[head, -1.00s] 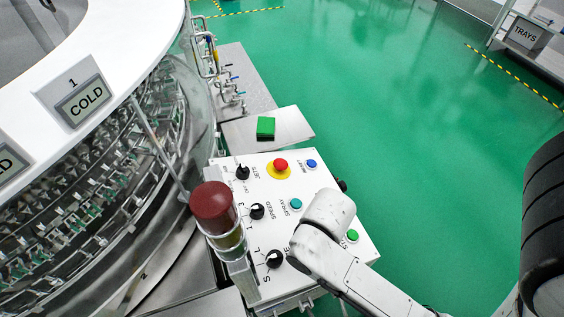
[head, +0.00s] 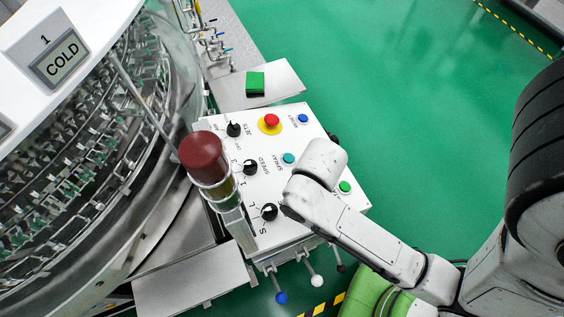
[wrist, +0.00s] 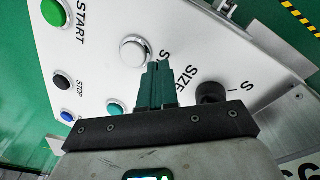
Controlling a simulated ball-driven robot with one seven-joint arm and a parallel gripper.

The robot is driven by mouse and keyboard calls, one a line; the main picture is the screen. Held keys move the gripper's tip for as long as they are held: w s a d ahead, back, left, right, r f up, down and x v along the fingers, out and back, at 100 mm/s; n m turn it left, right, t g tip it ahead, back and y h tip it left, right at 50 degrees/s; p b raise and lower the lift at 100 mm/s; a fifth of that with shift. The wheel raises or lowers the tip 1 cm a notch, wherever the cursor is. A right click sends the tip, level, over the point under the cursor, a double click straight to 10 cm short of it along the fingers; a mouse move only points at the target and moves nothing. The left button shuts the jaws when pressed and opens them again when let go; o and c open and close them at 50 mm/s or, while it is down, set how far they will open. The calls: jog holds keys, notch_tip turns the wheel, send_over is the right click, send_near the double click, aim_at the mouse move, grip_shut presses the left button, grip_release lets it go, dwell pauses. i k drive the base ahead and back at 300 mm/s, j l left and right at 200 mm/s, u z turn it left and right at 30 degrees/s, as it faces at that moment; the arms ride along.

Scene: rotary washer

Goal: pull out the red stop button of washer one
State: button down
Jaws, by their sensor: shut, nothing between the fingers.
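The red stop button (head: 271,121) sits on a yellow round plate near the far end of the white control panel (head: 258,182), beside washer one (head: 113,180). It does not show in the wrist view. My arm's wrist end (head: 322,165) is over the panel, nearer than the red button and to its right. In the head view my fingers are hidden behind my arm. In the wrist view my gripper (wrist: 157,84) has its dark green fingers together and empty, over the panel by a white button (wrist: 133,50). I cannot tell whether they touch it.
Teal (head: 288,158), blue (head: 303,118) and green (head: 345,186) buttons and several black knobs crowd the panel. A dark red beacon (head: 202,155) stands at its left edge. A green block (head: 255,83) lies on a plate behind. Green floor to the right is open.

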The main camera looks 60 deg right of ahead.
aim_at(270, 119)
jog(key=k+j+z, duration=0.15)
jog(key=k, duration=0.8)
jog(key=l, duration=0.1)
